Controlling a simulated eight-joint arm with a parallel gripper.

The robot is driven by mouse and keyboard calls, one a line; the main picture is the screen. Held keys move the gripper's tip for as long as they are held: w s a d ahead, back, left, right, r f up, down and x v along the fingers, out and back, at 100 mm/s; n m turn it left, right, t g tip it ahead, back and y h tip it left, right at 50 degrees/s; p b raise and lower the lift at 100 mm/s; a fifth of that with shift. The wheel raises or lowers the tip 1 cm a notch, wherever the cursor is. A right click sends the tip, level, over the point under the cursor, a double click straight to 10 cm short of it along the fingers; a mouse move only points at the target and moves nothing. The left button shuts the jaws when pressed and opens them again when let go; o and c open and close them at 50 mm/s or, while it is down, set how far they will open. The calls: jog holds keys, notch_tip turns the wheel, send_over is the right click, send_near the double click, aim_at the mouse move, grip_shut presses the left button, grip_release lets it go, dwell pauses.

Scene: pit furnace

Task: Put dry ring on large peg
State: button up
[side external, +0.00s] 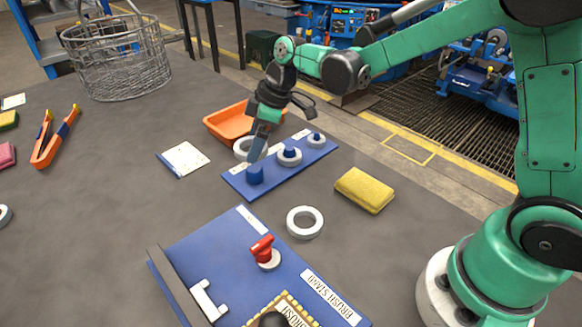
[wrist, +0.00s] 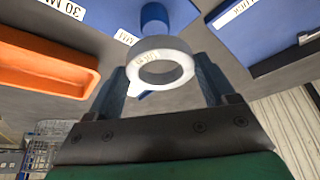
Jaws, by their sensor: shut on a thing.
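My gripper (side external: 257,148) is shut on a white ring (side external: 241,147), which shows between both fingers in the wrist view (wrist: 179,77). The ring has small dark lettering too blurred to read. The ring is held above the table near the large blue peg (side external: 255,174), not around it. That peg stands bare at the near left end of the blue peg board (side external: 234,181). In the wrist view the large peg (wrist: 155,17) is just beyond the ring, partly hidden by it. The medium peg (side external: 289,151) and small peg (side external: 315,136) each have a white ring around them.
An orange tray (side external: 215,127) lies behind the board. A loose white ring (side external: 291,222), a yellow sponge (side external: 364,190) and a white card (side external: 184,158) lie around it. A blue brush stand (side external: 205,250) with a red-topped part (side external: 263,248) is in front.

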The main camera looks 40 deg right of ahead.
aim_at(260, 168)
jog(key=shift+d+f, duration=0.1)
jog(key=shift+f, duration=2.85)
jog(key=shift+f, duration=0.6)
jog(key=o, duration=1.2)
jog(key=v, duration=1.1)
